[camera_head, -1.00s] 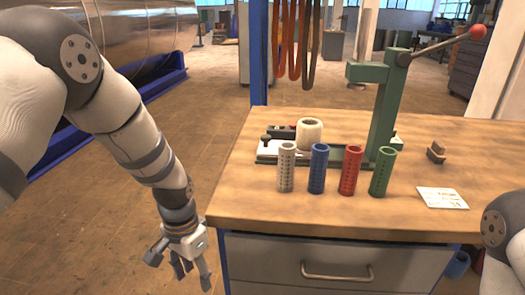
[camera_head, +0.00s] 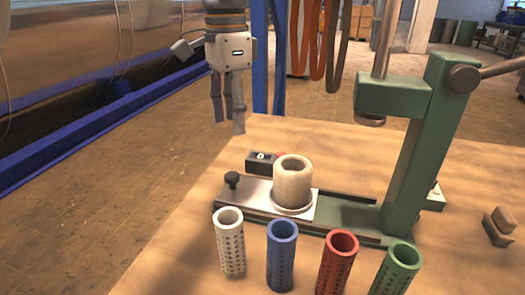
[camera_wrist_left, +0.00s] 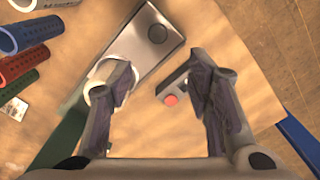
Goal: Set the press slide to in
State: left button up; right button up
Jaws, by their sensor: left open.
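The press slide (camera_head: 258,196) is a pale metal plate with a black knob (camera_head: 232,180) at its left end. It sits on the green press base (camera_head: 350,216) and bears a cream cup-like cylinder (camera_head: 293,180). The cylinder stands left of the press ram (camera_head: 370,119), not under it. My left gripper (camera_head: 229,128) points down, open and empty, above the table's back left edge, apart from the slide. In the left wrist view the slide (camera_wrist_left: 140,50) and its knob (camera_wrist_left: 157,33) lie beyond the open fingers (camera_wrist_left: 163,85). The right gripper is out of view.
A small black box (camera_head: 261,163) with a red button (camera_wrist_left: 171,99) lies behind the slide. White (camera_head: 230,240), blue (camera_head: 281,255), red (camera_head: 336,264) and green (camera_head: 397,270) perforated tubes stand in front. Hoses (camera_head: 318,40) hang behind. The table's left part is clear.

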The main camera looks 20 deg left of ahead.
aim_at(232, 175)
pick_arm(q)
jog(key=f, duration=0.8)
jog(key=s+f, duration=0.1)
jog(key=f, duration=0.2)
jog(key=shift+a+f+p, duration=0.2)
jog(key=shift+f+p, duration=0.15)
jog(key=shift+f, duration=0.05)
grip_shut()
